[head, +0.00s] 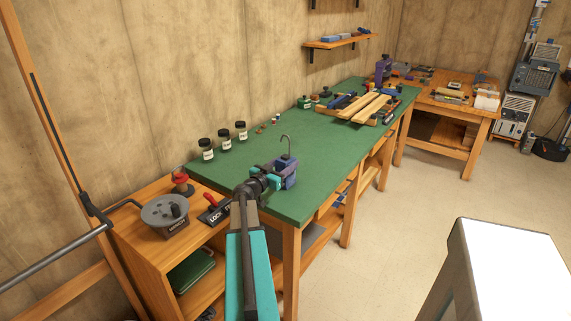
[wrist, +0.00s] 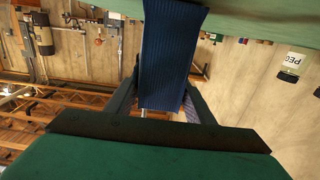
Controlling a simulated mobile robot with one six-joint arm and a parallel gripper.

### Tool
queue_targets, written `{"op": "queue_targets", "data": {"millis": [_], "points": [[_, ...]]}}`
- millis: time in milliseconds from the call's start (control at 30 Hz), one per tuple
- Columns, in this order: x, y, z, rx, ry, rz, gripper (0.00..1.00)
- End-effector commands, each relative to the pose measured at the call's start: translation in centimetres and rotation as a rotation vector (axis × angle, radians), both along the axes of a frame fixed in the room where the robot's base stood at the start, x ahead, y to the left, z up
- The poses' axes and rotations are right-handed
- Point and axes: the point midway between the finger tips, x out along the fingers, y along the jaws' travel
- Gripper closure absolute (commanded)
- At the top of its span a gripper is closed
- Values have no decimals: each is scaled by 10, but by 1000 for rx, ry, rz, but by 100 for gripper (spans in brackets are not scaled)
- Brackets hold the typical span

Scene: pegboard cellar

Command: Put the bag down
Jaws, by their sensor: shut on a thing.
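The bag (head: 290,174) is a small dark blue thing at the near end of the green-topped workbench (head: 260,155). A thin grey hooked piece stands up above it. In the wrist view the bag (wrist: 172,55) is a ribbed blue block between my two fingers, reaching to the green surface. My gripper (head: 279,177) is shut on the bag, low over the bench top near its front edge; its fingers also show in the wrist view (wrist: 158,103). I cannot tell whether the bag touches the bench, and its underside is hidden.
Three dark-lidded jars (head: 224,139) stand along the wall. Wooden boards (head: 368,107) and tools lie farther back on the bench. A grey round-topped device (head: 165,212) and a red-knobbed item (head: 181,183) sit on the lower shelf unit at left. The mid-bench is clear.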

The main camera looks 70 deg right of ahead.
Motion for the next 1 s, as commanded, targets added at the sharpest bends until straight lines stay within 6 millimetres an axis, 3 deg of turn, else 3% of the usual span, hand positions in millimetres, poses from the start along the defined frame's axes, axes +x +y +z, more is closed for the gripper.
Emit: {"op": "queue_targets", "data": {"millis": [367, 400, 500, 1000], "points": [[0, 0, -3, 0, 0, 0, 79], [0, 0, -3, 1, 0, 0, 47], [0, 0, -2, 1, 0, 0, 33], [0, 0, 1, 0, 0, 0, 33]]}}
